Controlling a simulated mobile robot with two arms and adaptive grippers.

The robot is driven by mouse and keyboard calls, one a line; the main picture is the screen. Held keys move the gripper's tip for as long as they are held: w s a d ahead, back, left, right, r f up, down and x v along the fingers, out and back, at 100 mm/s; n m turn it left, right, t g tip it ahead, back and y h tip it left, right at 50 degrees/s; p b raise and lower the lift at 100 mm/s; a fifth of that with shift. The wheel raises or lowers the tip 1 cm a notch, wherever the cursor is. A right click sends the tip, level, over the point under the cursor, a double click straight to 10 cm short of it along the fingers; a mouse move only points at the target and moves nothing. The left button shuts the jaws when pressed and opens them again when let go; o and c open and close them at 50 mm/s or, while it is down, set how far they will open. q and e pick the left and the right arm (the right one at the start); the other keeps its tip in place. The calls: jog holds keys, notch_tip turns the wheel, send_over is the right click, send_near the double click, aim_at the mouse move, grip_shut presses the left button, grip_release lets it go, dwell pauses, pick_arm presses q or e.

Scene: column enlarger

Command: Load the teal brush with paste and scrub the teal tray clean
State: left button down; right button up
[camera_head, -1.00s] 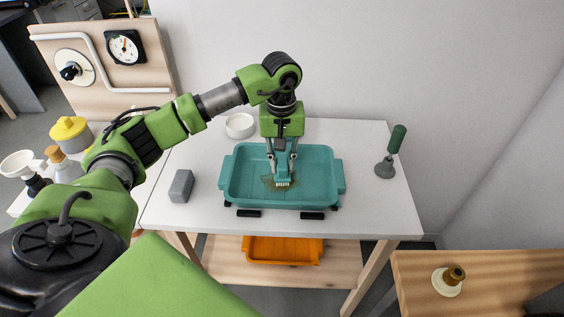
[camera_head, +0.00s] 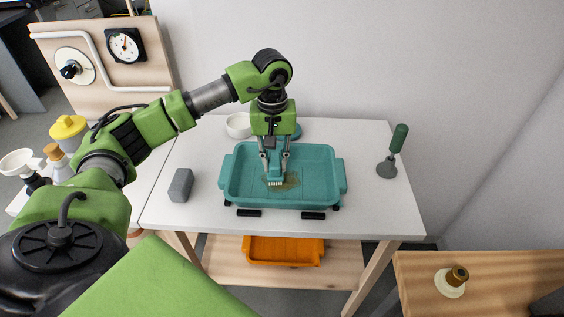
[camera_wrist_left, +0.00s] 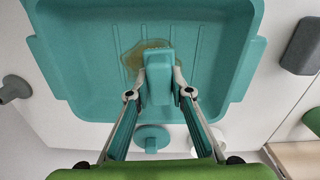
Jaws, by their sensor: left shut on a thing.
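The teal tray (camera_head: 322,190) lies on the white table, with a brownish-yellow stain (camera_head: 291,181) on its floor. My left gripper (camera_head: 274,168) is over the tray and shut on the teal brush (camera_head: 275,178), whose pale bristles point down at the left part of the stain. The wrist view shows the brush (camera_wrist_left: 159,75) between the fingers, with the stain (camera_wrist_left: 136,55) beside and behind it. I cannot tell whether the bristles touch the tray floor. A round teal thing (camera_head: 294,131) stands behind the tray, partly hidden by my gripper. My right gripper is not in view.
A white bowl (camera_head: 238,125) stands behind the tray. A grey block (camera_head: 181,185) is left of it, and a green-handled tool (camera_head: 393,150) stands to its right. An orange tray (camera_head: 284,250) is on the shelf below. Black clips sit at the teal tray's front edge.

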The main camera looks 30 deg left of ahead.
pick_arm(q)
jog(key=s+a, duration=0.1)
jog(key=s+a+b, duration=0.1)
jog(key=a, duration=0.1)
jog(key=shift+s+a, duration=0.25)
jog(key=shift+a, duration=0.25)
jog(key=shift+f+b, duration=0.9)
jog(key=shift+f, duration=0.1)
dwell(1.4)
jog(key=shift+d, duration=0.1)
jog(key=shift+w+d, duration=0.6)
jog(key=shift+d, duration=0.35)
jog(key=shift+w+d, duration=0.6)
jog(key=shift+d, duration=0.3)
jog(key=shift+w+d, duration=0.6)
jog(key=shift+d, duration=0.35)
jog(key=shift+w+d, duration=0.55)
jog(key=shift+d, duration=0.4)
jog(key=shift+d, duration=0.1)
